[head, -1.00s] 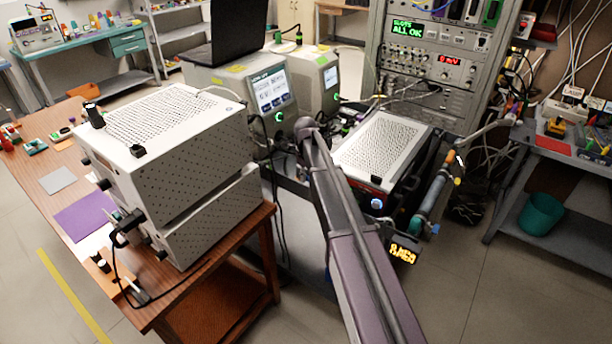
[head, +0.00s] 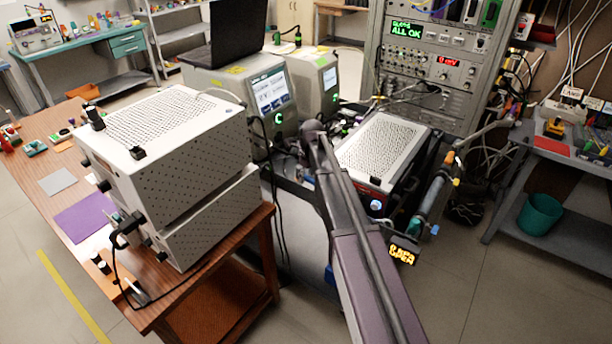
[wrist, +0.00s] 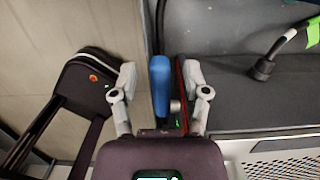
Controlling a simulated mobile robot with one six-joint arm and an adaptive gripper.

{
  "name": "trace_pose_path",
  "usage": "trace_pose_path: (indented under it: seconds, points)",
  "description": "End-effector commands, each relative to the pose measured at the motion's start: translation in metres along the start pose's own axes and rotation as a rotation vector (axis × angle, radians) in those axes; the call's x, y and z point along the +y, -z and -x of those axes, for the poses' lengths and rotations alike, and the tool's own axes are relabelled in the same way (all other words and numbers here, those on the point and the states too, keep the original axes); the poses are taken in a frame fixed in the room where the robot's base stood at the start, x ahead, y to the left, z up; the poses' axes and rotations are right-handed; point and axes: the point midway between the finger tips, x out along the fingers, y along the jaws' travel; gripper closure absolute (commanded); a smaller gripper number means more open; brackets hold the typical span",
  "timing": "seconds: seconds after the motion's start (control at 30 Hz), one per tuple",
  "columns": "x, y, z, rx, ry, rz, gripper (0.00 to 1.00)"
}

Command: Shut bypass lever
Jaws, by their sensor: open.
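A blue lever handle (wrist: 160,84), which looks like the bypass lever, stands between the fingers of my gripper (wrist: 160,88) in the wrist view. My gripper is open. The left finger is clearly apart from the handle, and the right finger lies beyond a dark red-edged part beside it. In the head view my arm covers my gripper and most of that spot. Only a small blue patch (head: 328,276) shows at the arm's left edge, and I cannot tell if it is the lever.
A perforated-top unit (head: 382,146) stands behind my arm, with a teal-ended pipe (head: 432,200) on its right. Stacked white boxes (head: 172,130) stand on the wooden table at left. A dark cable plug (wrist: 262,68) lies right of my gripper. Floor at lower right is clear.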

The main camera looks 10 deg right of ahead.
Motion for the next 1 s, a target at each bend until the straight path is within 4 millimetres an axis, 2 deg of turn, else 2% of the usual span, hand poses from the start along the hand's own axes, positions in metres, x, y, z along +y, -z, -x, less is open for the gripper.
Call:
trace_pose_path:
  seconds: [0.27, 0.53, 0.6, 1.0]
  points:
    - [0.0, -0.001, -0.002, 0.019, -0.001, 0.001, 0.4]
    - [-0.002, -0.004, -0.009, 0.133, 0.0, 0.002, 0.4]
    - [0.0, -0.002, 0.001, 0.135, 0.0, 0.0, 0.4]
    - [0.0, -0.007, 0.035, 0.133, 0.0, 0.0, 0.4]
